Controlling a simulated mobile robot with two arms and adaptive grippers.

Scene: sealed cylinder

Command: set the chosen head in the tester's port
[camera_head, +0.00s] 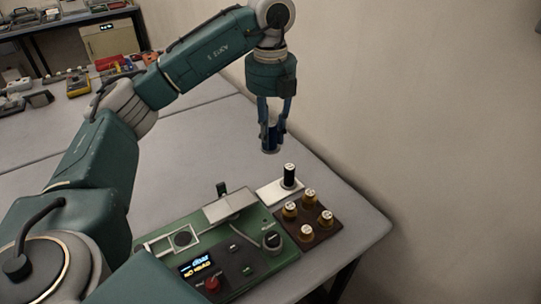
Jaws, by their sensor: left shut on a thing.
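My left gripper (273,125) points down above the far part of the bench, shut on a dark blue cylinder (270,144). The cylinder hangs upright, in the air, behind the tester. The green tester (240,238) stands at the front of the bench. Several brass-coloured heads (309,196) with pale tops stand on a brown tray (318,238) right of the tester. My right gripper is not in view.
A black cylinder (289,175) with a pale top stands on a white plate (272,192) behind the brown tray. A wall borders the bench on the right. Grey bench top (185,165) lies clear behind the tester. Tools and boxes (75,83) lie at the far left.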

